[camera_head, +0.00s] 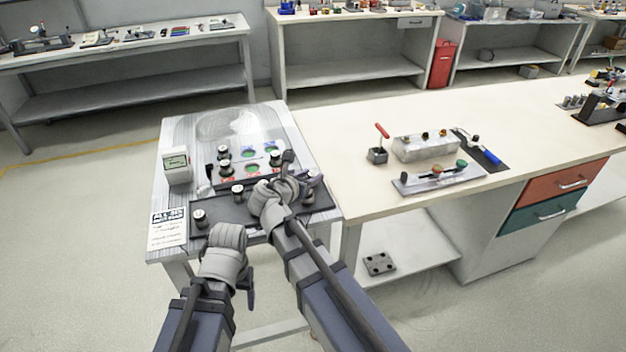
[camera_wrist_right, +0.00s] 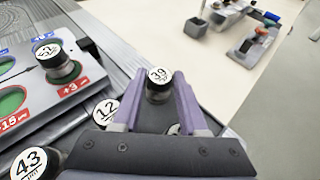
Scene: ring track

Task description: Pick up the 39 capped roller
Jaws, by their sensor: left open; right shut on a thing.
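The 39 capped roller (camera_wrist_right: 158,84) has a white cap with black print and a dark body. It sits between the purple fingers of my right gripper (camera_wrist_right: 160,98), which is shut on it. In the head view, my right gripper (camera_head: 287,168) is over the right part of the grey worktable, above the dark tray. I cannot tell from these views how far the roller is above the surface. My left gripper (camera_head: 248,285) is open, in front of the table's near edge and apart from the rollers.
Rollers marked 52 (camera_wrist_right: 58,62), 12 (camera_wrist_right: 105,110) and 43 (camera_wrist_right: 35,162) stand nearby. The dark tray (camera_head: 217,208) holds several rollers below a panel with coloured round openings. A white box (camera_head: 177,165) stands at left. A cream bench (camera_head: 350,120) adjoins at right.

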